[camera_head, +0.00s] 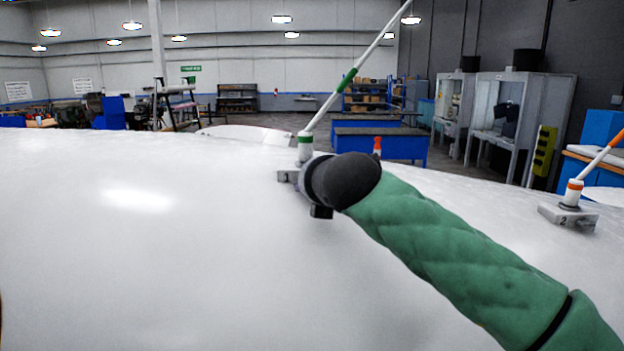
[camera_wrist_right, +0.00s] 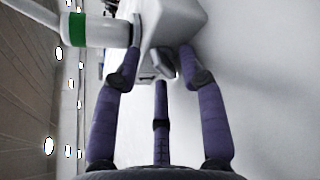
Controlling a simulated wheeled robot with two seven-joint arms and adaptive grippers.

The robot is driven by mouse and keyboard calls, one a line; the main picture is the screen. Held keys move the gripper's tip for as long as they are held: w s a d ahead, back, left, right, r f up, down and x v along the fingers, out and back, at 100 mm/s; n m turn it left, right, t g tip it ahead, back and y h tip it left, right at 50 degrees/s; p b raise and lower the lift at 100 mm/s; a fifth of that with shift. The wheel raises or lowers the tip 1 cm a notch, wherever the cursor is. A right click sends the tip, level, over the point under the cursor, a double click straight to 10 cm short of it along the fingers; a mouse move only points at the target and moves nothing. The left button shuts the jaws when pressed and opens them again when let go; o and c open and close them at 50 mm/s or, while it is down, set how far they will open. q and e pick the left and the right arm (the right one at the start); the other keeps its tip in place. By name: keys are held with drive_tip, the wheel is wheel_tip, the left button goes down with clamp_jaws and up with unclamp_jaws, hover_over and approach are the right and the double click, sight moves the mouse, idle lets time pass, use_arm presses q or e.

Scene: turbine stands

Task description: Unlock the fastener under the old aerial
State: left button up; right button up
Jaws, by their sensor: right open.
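A white aerial with green bands (camera_head: 306,142) rises from a grey block marked 1 (camera_head: 286,176) on the white curved surface. It leans to the upper right. In the right wrist view its green-banded foot (camera_wrist_right: 78,30) lies at upper left, beside its pale block (camera_wrist_right: 175,18). A grey fastener (camera_wrist_right: 161,62) sticks out of the block, between my right gripper's fingertips (camera_wrist_right: 160,78). The purple fingers are spread around the fastener; whether any touches it I cannot tell. In the head view my dark wrist hides most of this gripper. My left gripper is out of view.
A second aerial with orange bands (camera_head: 572,192) stands on a block marked 2 (camera_head: 567,215) at the right. An orange-tipped piece (camera_head: 377,143) shows behind my right arm. The white surface (camera_head: 130,260) is clear on the left. Blue workbenches (camera_head: 385,145) stand far behind.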

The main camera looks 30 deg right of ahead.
drive_tip(key=shift+s, duration=0.1)
clamp_jaws()
drive_tip(key=shift+a+r+n+g+p, duration=0.15)
drive_tip(key=shift+r+n+g+p, duration=0.2)
drive_tip(key=shift+p, duration=0.65)
drive_tip(key=n+g+h+p, duration=0.1)
drive_tip(key=n+p, duration=0.1)
drive_tip(key=p, duration=0.2)
drive_tip(key=shift+a+n+h, duration=0.15)
drive_tip(key=shift+n+h, duration=0.2)
drive_tip(key=shift+h, duration=0.05)
drive_tip(key=shift+w+f+n+g+h+p, duration=0.15)
drive_tip(key=shift+n+g+h+p, duration=0.1)
drive_tip(key=shift+n+p, duration=0.35)
drive_tip(key=shift+w+f+n+g+h+p, duration=0.1)
drive_tip(key=shift+n+h+p, duration=0.2)
drive_tip(key=shift+p, duration=0.5)
